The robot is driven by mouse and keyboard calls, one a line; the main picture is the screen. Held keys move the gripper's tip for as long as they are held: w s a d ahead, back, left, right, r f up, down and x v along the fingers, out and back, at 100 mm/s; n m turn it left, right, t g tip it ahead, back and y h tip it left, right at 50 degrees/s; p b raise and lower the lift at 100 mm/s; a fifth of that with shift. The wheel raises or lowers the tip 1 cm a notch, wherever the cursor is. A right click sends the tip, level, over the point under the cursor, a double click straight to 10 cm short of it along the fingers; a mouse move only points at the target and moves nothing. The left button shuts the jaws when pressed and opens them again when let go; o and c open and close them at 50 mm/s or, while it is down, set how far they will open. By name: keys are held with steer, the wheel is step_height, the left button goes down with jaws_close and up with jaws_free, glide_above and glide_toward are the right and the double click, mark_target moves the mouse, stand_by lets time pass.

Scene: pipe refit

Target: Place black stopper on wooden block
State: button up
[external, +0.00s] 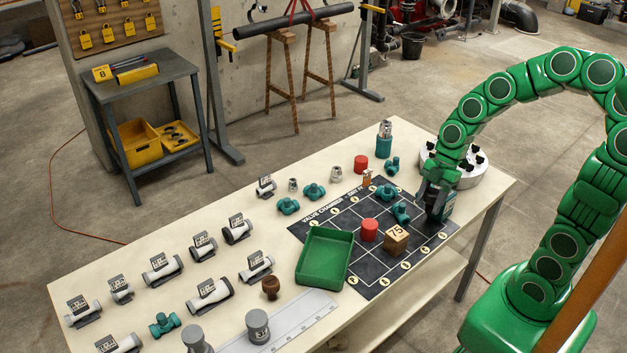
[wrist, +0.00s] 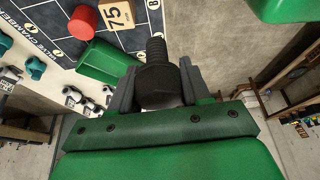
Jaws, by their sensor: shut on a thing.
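A black stopper (wrist: 157,84) with a threaded stem is between the fingers of my gripper (wrist: 155,88) in the wrist view. My gripper is shut on it. In the external view my gripper (external: 437,207) points down over the right part of the black mat, and the stopper cannot be told apart from the dark fingers. The wooden block (external: 397,239), marked 75, stands on the mat to the left of and nearer the camera than my gripper. It also shows at the top of the wrist view (wrist: 117,14). Its visible top looks bare.
A red cylinder (external: 370,230) stands just left of the block. Teal valves (external: 402,212) lie on the mat behind the block. A green tray (external: 324,257) overlaps the mat's left side. A round white stand (external: 462,170) with black knobs is behind my gripper.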

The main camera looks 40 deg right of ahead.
steer(key=s+r+n+g, duration=0.2)
steer(key=s+n, duration=0.3)
steer(key=s, duration=0.2)
glide_toward(396, 239)
steer(key=shift+s+a+r+h, duration=0.15)
steer(key=shift+s+a+r, duration=0.1)
steer(key=shift+s+a, duration=0.2)
steer(key=shift+s+a+r+h, duration=0.15)
steer(key=shift+s+a+r, duration=0.05)
steer(key=shift+s+a, duration=0.25)
steer(key=shift+w+a+f, duration=0.1)
steer(key=shift+w+f, duration=0.45)
steer(key=shift+f, duration=1.7)
steer(key=shift+f, duration=0.15)
steer(key=o, duration=1)
steer(key=shift+o, duration=0.2)
steer(key=v, duration=1.2)
steer(key=shift+r, duration=0.25)
